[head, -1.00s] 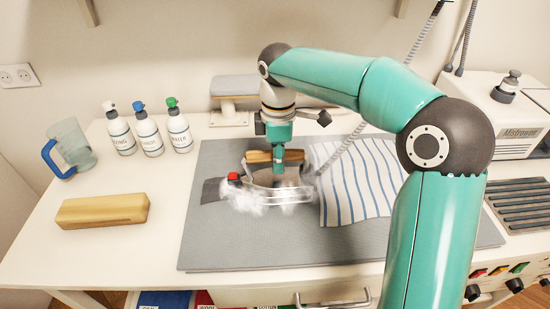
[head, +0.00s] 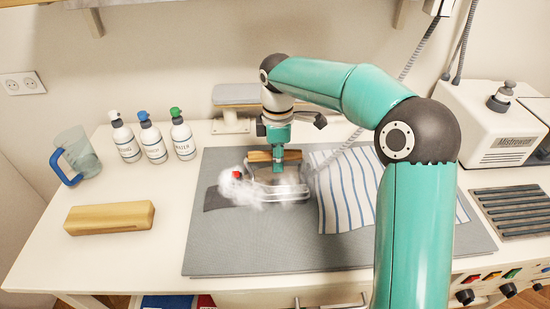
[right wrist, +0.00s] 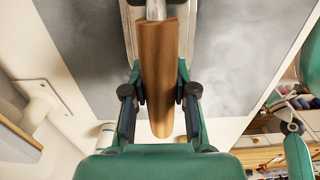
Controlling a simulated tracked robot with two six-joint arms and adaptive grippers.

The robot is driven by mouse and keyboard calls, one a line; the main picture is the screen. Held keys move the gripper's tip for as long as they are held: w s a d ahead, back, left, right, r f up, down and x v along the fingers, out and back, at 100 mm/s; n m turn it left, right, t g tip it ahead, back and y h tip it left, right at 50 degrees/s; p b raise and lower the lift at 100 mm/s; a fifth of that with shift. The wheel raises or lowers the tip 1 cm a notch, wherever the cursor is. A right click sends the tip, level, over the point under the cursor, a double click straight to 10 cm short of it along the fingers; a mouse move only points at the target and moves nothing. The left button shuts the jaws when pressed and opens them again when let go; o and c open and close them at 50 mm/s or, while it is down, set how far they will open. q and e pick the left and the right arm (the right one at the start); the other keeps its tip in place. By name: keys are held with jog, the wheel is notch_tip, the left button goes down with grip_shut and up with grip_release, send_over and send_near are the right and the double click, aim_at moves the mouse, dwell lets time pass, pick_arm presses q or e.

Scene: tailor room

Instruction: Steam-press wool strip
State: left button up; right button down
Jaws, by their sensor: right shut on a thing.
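The steam iron (head: 284,187) sits on the grey pressing mat, with white steam around its sole. My right gripper (head: 278,158) is shut on the iron's wooden handle, which also shows between the fingers in the right wrist view (right wrist: 157,70). A dark grey strip (head: 213,200), likely the wool strip, lies on the mat and sticks out to the left of the iron. The rest of the strip is hidden by the iron and steam. A blue-striped white cloth (head: 345,188) lies right of the iron. My left gripper is not in view.
The grey mat (head: 235,257) is clear in front. A wooden block (head: 109,218), a jug (head: 76,157) and several spray bottles (head: 153,141) stand at the left. A small padded board (head: 234,95) is behind. A steam station (head: 500,125) and slotted rest (head: 515,210) are at the right.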

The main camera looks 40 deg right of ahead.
aim_at(252, 153)
jog(key=shift+w+a+r, duration=0.1)
jog(key=shift+w+a, duration=0.05)
dwell(0.4)
jog(key=shift+w+a+p, duration=0.45)
jog(key=shift+a, duration=0.3)
jog(key=shift+w+a+p, duration=0.4)
jog(key=shift+w+a, duration=0.05)
jog(key=shift+a, duration=0.3)
jog(key=shift+w+a+p, duration=0.45)
jog(key=shift+a, duration=0.3)
jog(key=shift+a, duration=0.1)
jog(key=shift+w+a+p, duration=0.5)
jog(key=shift+a+p, duration=0.05)
jog(key=shift+a, duration=0.25)
jog(key=shift+w+a+p, duration=0.55)
jog(key=shift+a, duration=0.25)
jog(key=shift+w+a+p, duration=0.5)
jog(key=shift+a+p, duration=0.05)
jog(key=shift+a, duration=0.25)
jog(key=shift+s+a+b, duration=0.3)
jog(key=shift+s+b, duration=0.15)
jog(key=shift+s, duration=0.05)
jog(key=shift+s+a+b, duration=0.3)
jog(key=shift+s, duration=0.2)
jog(key=shift+s+a+b, duration=0.25)
jog(key=shift+s, duration=0.2)
